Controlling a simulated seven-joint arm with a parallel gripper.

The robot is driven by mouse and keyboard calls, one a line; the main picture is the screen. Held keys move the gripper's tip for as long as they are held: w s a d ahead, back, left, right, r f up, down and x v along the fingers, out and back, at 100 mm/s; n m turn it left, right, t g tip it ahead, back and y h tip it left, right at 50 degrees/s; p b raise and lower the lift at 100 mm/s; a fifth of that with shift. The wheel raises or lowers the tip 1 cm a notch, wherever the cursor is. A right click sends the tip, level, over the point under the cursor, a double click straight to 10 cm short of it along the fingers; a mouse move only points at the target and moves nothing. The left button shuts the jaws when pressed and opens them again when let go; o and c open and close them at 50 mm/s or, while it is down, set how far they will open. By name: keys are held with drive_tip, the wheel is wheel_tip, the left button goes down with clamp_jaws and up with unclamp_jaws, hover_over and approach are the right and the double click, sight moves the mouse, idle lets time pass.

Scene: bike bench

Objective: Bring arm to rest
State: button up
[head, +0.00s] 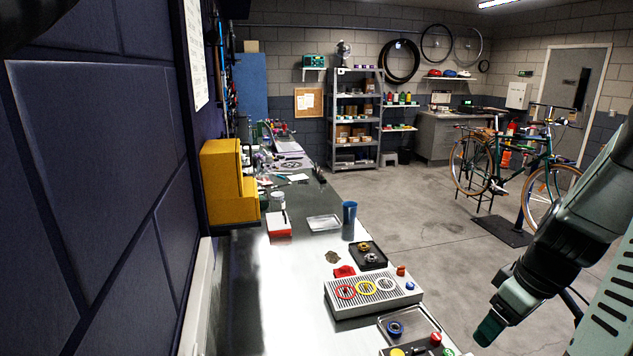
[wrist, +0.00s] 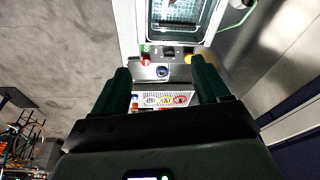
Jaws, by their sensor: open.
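My gripper (head: 489,328) is at the lower right in the head view, out over the floor to the right of the bench's edge. In the wrist view my gripper (wrist: 165,88) shows its two dark green fingers spread apart with nothing held between them. My arm (head: 570,225) reaches in from the right edge of the head view. The bench (head: 290,310) runs along the left wall, and no part of the gripper appears to touch it.
A grey slotted rack (head: 345,306) with coloured rings stands on the bench. Near it are a dark tray (head: 382,264), a metal tray (head: 400,318) and a blue cup (head: 349,212). A yellow box (head: 222,180) is at the wall. A bicycle (head: 520,165) stands behind. Floor between is clear.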

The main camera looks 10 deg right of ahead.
drive_tip(key=w+a+r+m+t+h, duration=0.1)
drive_tip(key=w+a+r+m+t, duration=0.1)
drive_tip(key=w+a+r+m, duration=0.5)
drive_tip(key=w+a+r+m+t+h, duration=0.2)
drive_tip(key=w+a+r, duration=0.2)
drive_tip(key=r, duration=0.7)
drive_tip(key=s+a+r+m+t+y, duration=0.2)
drive_tip(key=a+r+m+t, duration=0.1)
drive_tip(key=a+r, duration=0.6)
drive_tip(key=s+a+f+n+g, duration=0.2)
drive_tip(key=s+a+f+n, duration=0.1)
drive_tip(key=s, duration=0.4)
drive_tip(key=s+a+f+n+g, duration=0.1)
drive_tip(key=s+a+f+n, duration=0.3)
drive_tip(key=s+a+n, duration=0.2)
drive_tip(key=shift+s+a+g, duration=0.4)
drive_tip(key=shift+s, duration=0.45)
drive_tip(key=shift+r, duration=0.1)
